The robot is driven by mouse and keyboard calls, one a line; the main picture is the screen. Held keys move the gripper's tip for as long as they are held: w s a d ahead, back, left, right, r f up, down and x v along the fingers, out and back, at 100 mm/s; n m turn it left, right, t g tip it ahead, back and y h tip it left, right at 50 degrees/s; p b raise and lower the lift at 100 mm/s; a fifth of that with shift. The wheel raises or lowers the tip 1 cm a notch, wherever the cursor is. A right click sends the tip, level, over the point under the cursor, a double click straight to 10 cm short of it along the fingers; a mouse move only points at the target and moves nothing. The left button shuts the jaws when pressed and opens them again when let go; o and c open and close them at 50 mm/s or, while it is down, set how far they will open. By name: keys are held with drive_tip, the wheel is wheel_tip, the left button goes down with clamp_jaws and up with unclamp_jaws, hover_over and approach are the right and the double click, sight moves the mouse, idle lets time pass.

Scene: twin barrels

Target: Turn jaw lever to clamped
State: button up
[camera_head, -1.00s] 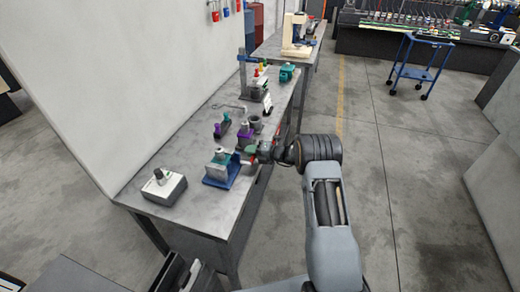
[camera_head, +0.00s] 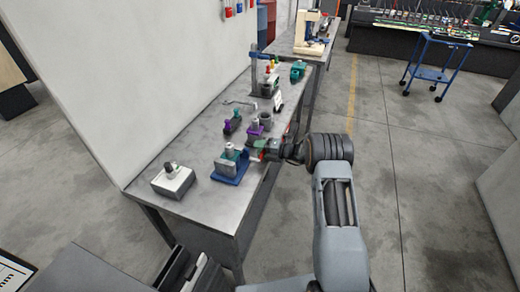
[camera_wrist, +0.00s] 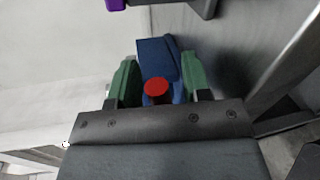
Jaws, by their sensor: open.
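A blue fixture (camera_head: 229,175) with a teal block and a pale cylinder on it stands near the front edge of the bench. In the wrist view its blue body (camera_wrist: 154,52) lies ahead, and a red round-ended lever (camera_wrist: 156,87) points at the camera. My gripper (camera_head: 260,152) is at the right side of the fixture in the head view. In the wrist view, my gripper's green fingers (camera_wrist: 157,66) are open, one on each side of the red lever, with small gaps visible. The lever's far end is hidden behind its red tip.
A pale box with a dark knob (camera_head: 172,180) stands left of the fixture on the bench (camera_head: 196,137). Purple parts (camera_head: 253,129), a grey cup (camera_head: 266,119) and a wrench (camera_head: 240,103) lie behind it. A wall runs along the bench's left side.

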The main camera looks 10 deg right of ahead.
drive_tip(key=b+v, duration=0.2)
drive_tip(key=v, duration=1.1)
drive_tip(key=shift+s+d+r, duration=0.15)
drive_tip(key=shift+s+d, duration=0.05)
drive_tip(key=shift+d, duration=0.15)
drive_tip(key=shift+c, duration=0.2)
